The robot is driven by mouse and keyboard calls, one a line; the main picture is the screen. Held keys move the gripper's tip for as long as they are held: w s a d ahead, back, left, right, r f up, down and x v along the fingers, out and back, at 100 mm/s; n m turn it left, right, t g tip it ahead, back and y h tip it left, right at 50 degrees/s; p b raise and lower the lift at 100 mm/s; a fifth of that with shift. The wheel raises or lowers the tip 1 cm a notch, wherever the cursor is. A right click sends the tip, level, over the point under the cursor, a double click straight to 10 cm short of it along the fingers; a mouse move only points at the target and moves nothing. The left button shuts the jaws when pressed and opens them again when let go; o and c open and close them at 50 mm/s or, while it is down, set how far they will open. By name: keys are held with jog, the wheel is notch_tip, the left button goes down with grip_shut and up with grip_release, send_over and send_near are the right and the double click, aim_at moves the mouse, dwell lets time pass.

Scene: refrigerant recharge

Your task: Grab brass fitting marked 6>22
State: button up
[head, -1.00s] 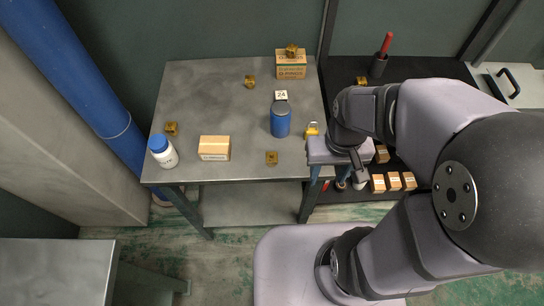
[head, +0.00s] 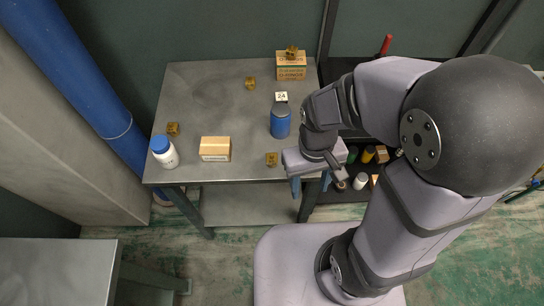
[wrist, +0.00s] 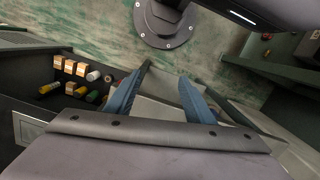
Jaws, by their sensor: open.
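Several small brass fittings are on the grey metal table (head: 205,90) in the head view: one at the back middle (head: 250,83), one at the left (head: 173,129), and one near the front edge (head: 271,159). Another brass fitting (head: 291,51) sits on top of a cardboard box at the back right. Their markings are too small to read. My gripper (head: 311,187) is open and empty at the table's front right corner, right of the front fitting and apart from it. In the wrist view its two blue fingers (wrist: 157,98) are spread, with no fitting between them.
A blue canister (head: 281,122) stands right of centre, with a "24" sign (head: 281,97) behind it. A white bottle with a blue cap (head: 164,152), a small carton (head: 215,149) and the cardboard box (head: 291,68) also stand there. The table's middle is clear.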

aim_at(272, 155)
jog(key=shift+m+t, duration=0.3)
jog(key=shift+t, duration=0.4)
jog(key=w+a, duration=0.3)
jog(key=w, duration=0.1)
jog(key=w+a, duration=0.2)
jog(key=w, duration=0.1)
jog(key=w+a+r, duration=0.1)
jog(key=w+a, duration=0.2)
jog(key=w, duration=0.1)
jog(key=shift+w+a, duration=0.3)
jog(key=shift+w, duration=0.05)
jog(key=shift+r+m, duration=0.1)
jog(key=shift+m, duration=0.4)
jog(key=shift+m+p, duration=0.3)
jog(key=shift+m, duration=0.1)
jog(key=shift+f+p, duration=0.95)
jog(key=shift+f, duration=2.7)
jog(key=c, duration=1.2)
